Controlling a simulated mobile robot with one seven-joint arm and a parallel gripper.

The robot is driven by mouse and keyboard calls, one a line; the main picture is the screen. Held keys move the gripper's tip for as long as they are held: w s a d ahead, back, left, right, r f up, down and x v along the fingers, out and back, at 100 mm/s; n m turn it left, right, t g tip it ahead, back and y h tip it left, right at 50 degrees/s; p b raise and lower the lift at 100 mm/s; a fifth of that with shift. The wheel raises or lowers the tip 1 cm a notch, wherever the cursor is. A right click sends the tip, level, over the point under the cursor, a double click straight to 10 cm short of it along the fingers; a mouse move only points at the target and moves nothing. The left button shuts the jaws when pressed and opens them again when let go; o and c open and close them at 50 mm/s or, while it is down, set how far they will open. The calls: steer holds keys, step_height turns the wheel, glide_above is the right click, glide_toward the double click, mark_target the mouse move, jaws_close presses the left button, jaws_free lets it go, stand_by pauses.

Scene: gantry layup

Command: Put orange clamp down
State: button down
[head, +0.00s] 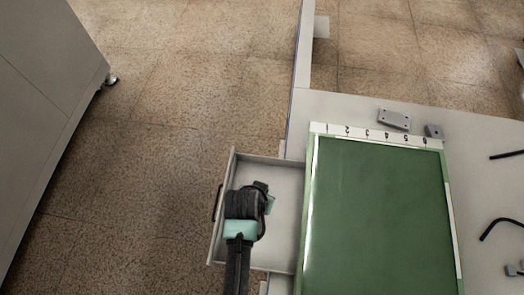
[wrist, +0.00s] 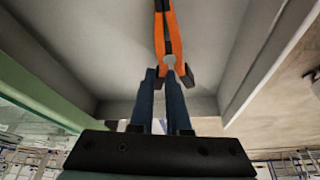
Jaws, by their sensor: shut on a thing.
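The orange clamp (wrist: 168,35) has orange handles and a dark middle strip. In the wrist view it extends away from my fingertips, its near end between or against them. My gripper (wrist: 166,74) is shut on it. In the head view my gripper (head: 262,188) is over the open drawer (head: 285,235), within its walls as seen from above. The clamp is hidden there behind my arm. The grey drawer interior fills the wrist view behind the clamp. I cannot tell whether the clamp touches the drawer floor.
The green mat (head: 380,215) with a numbered white edge lies on the table right of the drawer. Grey blocks (head: 394,119) and black bent rods (head: 500,226) lie on the table. A grey cabinet (head: 45,85) stands at left, with open tiled floor between.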

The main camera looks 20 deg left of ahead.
steer(key=shift+f, duration=0.85)
steer(key=c, duration=0.9)
jaws_free()
steer(key=shift+f, duration=0.15)
steer(key=p+v, duration=0.3)
steer(key=v, duration=0.9)
steer(key=shift+w+r, duration=0.1)
steer(key=shift+r, duration=0.15)
